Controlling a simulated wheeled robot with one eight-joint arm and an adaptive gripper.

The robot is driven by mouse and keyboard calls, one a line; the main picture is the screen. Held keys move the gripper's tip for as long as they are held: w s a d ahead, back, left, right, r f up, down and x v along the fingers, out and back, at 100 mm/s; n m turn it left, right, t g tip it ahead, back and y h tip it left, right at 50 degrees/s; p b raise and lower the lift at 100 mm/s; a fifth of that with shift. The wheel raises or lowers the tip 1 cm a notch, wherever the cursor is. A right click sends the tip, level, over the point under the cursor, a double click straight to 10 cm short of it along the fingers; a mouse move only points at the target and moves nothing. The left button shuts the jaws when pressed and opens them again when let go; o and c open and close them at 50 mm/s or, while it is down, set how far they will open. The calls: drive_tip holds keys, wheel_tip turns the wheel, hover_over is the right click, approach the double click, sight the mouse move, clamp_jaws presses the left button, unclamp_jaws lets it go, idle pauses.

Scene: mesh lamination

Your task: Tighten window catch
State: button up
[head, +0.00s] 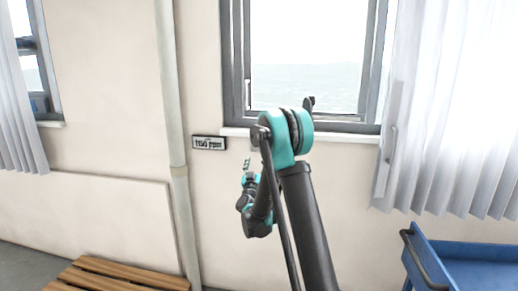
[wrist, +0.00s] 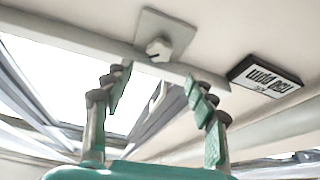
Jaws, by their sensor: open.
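The wrist view shows a pale square plate (wrist: 178,28) with a light, lobed knob (wrist: 159,49), which looks like the window catch. It is on the wall beside the window sill (wrist: 70,38). My gripper (wrist: 157,86) is open and empty, its two green and grey fingers spread wide. The knob lies beyond the fingertips, between them in the picture, and appears apart from them. In the head view my gripper is small and partly hidden by my arm, below the window (head: 305,55); I cannot make out the knob there.
A black-and-white sign (head: 209,143) is on the wall near my gripper; the wrist view shows it upside down (wrist: 266,76). A vertical pipe (head: 172,100) runs left of it. A slatted bench (head: 125,278) stands low left, a blue cart (head: 465,260) low right, below a white curtain (head: 450,110).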

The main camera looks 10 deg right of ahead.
drive_tip(key=x, duration=1)
drive_tip(key=shift+d, duration=0.1)
drive_tip(key=shift+c, duration=0.6)
drive_tip(key=c, duration=1)
drive_tip(key=shift+c, duration=0.2)
drive_tip(key=shift+m, duration=0.3)
drive_tip(key=shift+a+m+g+h, duration=0.1)
drive_tip(key=shift+m+g+h, duration=0.7)
drive_tip(key=shift+m, duration=1.25)
drive_tip(key=shift+a+m+g+h, duration=0.1)
drive_tip(key=shift+m+g+h, duration=0.25)
drive_tip(key=shift+m+h, duration=1.3)
drive_tip(key=shift+a+m+g+h, duration=0.1)
drive_tip(key=shift+m+g+h, duration=0.45)
drive_tip(key=shift+m, duration=1.95)
drive_tip(key=shift+w, duration=0.1)
